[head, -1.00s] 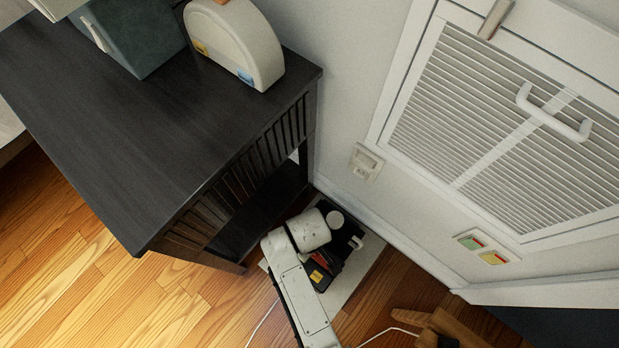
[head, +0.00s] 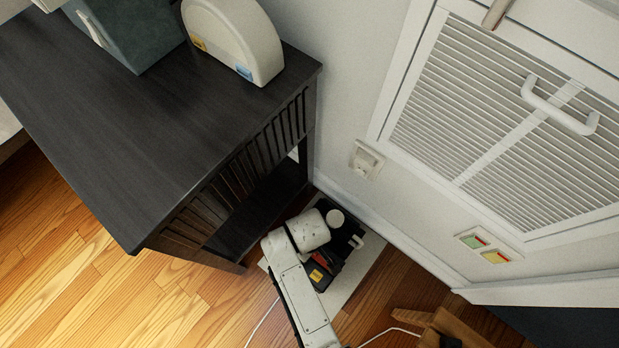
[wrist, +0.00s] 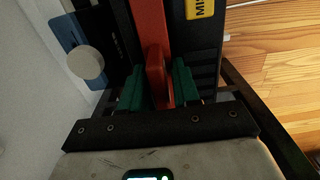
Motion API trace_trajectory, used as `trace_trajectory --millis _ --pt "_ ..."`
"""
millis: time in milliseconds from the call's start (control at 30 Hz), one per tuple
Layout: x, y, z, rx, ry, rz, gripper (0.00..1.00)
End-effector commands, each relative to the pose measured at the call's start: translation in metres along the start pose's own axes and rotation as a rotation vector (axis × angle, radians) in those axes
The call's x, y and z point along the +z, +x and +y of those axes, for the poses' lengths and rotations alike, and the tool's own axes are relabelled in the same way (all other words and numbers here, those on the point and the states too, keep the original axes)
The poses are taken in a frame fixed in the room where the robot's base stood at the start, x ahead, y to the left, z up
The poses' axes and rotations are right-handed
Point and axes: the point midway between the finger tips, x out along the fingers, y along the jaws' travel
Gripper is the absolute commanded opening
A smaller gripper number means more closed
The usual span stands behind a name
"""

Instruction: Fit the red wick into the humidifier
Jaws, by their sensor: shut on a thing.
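The red wick (wrist: 150,28) runs up the middle of the wrist view, between dark walls of the black humidifier (wrist: 205,50). My gripper (wrist: 157,86) is shut on the wick's near end, with one green fingertip on each side. How deep the wick sits in the humidifier is hidden. In the head view the humidifier (head: 347,240) stands on the floor by the wall, partly under my white arm. A bit of red wick (head: 329,263) shows beside my arm; my fingertips are hidden there.
The humidifier stands on a pale mat (head: 362,272). A dark cabinet (head: 130,130) is close on the left, and the white wall (head: 345,110) lies behind. A wooden piece (head: 430,322) and white cables lie on the floor in front. A white round knob (wrist: 86,62) is near my gripper.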

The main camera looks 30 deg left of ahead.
Motion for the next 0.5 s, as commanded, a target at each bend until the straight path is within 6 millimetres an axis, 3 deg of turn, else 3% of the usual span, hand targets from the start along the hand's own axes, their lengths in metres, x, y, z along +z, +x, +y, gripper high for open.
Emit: trace_trajectory --millis 33,367,400,500 --pt "0.0027 0.0083 -0.0013 -0.003 0.002 0.001 0.00" --pt "0.0037 0.0103 -0.0021 -0.005 0.003 0.000 0.00" --pt "0.0038 0.0103 -0.0022 -0.005 0.003 0.000 0.35" --pt "0.0041 0.0109 -0.0025 -0.006 0.003 0.000 0.44"
